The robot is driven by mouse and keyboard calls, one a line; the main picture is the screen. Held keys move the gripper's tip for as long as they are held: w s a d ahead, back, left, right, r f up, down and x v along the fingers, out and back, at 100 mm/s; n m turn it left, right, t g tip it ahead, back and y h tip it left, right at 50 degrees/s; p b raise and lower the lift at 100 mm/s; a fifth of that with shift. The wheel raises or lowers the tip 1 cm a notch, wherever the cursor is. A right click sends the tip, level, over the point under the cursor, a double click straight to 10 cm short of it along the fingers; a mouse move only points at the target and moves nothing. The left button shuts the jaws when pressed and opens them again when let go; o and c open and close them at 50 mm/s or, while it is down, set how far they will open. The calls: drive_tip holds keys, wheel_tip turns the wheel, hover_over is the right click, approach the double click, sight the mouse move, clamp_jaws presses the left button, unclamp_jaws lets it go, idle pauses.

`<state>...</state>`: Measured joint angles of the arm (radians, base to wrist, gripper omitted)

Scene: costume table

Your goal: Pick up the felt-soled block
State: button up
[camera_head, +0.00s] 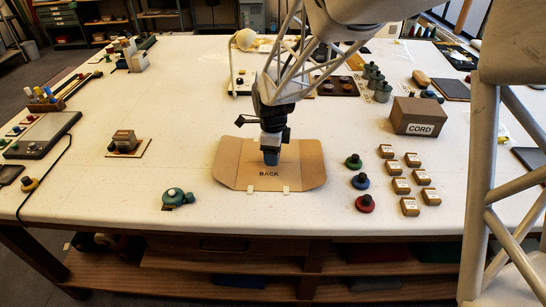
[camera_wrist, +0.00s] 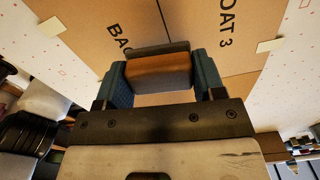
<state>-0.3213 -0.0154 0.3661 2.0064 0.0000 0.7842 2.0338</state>
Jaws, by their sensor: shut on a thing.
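The felt-soled block (camera_wrist: 158,72) shows in the wrist view as a brown body with a dark grey strip along its far edge. My gripper (camera_wrist: 160,84) is shut on it, with one blue finger on each side. In the head view my gripper (camera_head: 271,158) points down over the brown card piece (camera_head: 232,165) marked BACK; the block is hardly visible there behind the fingers. I cannot tell whether the block touches the card.
Green, blue and red knobbed discs (camera_head: 360,181) and several small labelled boxes (camera_head: 401,186) lie to the right, before the CORD box (camera_head: 419,116). A green round item (camera_head: 174,197) and a small block on a board (camera_head: 124,141) are left. White table is clear between.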

drive_tip(key=shift+s+d+r, duration=0.1)
drive_tip(key=shift+s+r, duration=0.1)
drive_tip(key=shift+r, duration=0.3)
drive_tip(key=s+d, duration=0.1)
drive_tip(key=s, duration=0.4)
drive_tip(key=s+d+r, duration=0.1)
drive_tip(key=s+d, duration=0.1)
drive_tip(key=s, duration=0.3)
drive_tip(key=s+d, duration=0.1)
drive_tip(key=s, duration=0.3)
drive_tip(key=shift+s+d+r, duration=0.2)
drive_tip(key=shift+s+d, duration=0.15)
drive_tip(key=shift+s, duration=0.05)
